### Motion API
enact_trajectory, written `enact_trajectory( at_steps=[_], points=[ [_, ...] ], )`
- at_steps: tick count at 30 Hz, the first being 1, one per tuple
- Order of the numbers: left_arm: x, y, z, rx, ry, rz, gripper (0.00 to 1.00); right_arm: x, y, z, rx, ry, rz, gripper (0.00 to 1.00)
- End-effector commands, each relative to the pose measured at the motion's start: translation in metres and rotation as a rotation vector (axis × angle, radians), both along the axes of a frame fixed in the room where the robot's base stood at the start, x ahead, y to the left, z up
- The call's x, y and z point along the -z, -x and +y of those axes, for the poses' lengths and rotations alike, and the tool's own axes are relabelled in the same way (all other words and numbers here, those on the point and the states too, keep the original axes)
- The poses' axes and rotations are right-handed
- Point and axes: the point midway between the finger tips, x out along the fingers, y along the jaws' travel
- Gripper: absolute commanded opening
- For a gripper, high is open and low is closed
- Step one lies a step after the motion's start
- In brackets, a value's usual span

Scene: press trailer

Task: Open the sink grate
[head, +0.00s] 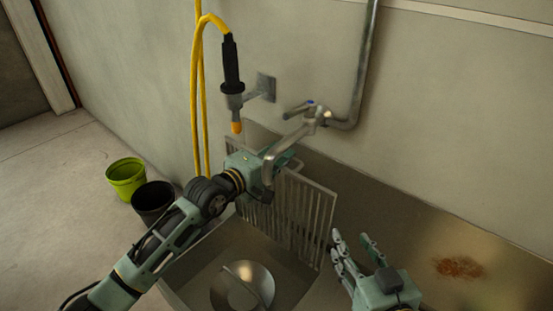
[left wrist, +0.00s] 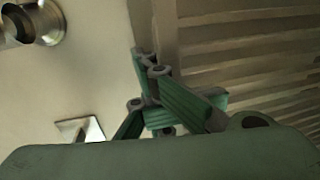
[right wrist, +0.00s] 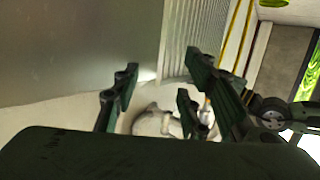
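The sink grate (head: 300,212) is a slatted metal panel standing steeply upright over the sink basin (head: 195,262), near the wall side. Its slats fill the right of the left wrist view (left wrist: 250,60). My left gripper (head: 283,158) is at the grate's upper left part, partly hidden behind the faucet spout. In the left wrist view its fingers (left wrist: 158,95) are drawn together beside the slats; I see no slat between them, and contact is unclear. My right gripper (head: 357,250) is open and empty, to the right of the grate above the sink's metal surface.
A faucet (head: 312,117) and a hose sprayer (head: 232,75) hang at the wall close to my left gripper. A round metal bowl (head: 228,290) is in the basin. Green (head: 126,177) and black (head: 153,203) buckets stand on the floor at left. The metal surface at right is clear except a rusty stain.

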Motion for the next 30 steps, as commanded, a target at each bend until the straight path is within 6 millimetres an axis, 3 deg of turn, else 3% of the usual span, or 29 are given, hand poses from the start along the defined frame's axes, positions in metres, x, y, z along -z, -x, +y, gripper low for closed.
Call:
enact_trajectory(
  at_steps=[1, 15, 30],
  points=[
    [0.015, 0.004, 0.0, 0.003, -0.013, 0.028, 0.0, 0.004, 0.001, -0.001, 0.001, 0.004, 0.018, 0.4],
    [0.013, 0.014, 0.007, 0.003, -0.013, 0.027, 0.0, 0.035, 0.015, -0.009, 0.012, 0.043, 0.177, 0.4],
    [0.012, 0.015, 0.007, 0.004, -0.012, 0.026, 0.0, 0.037, 0.017, -0.009, 0.012, 0.045, 0.188, 0.4]
  ],
)
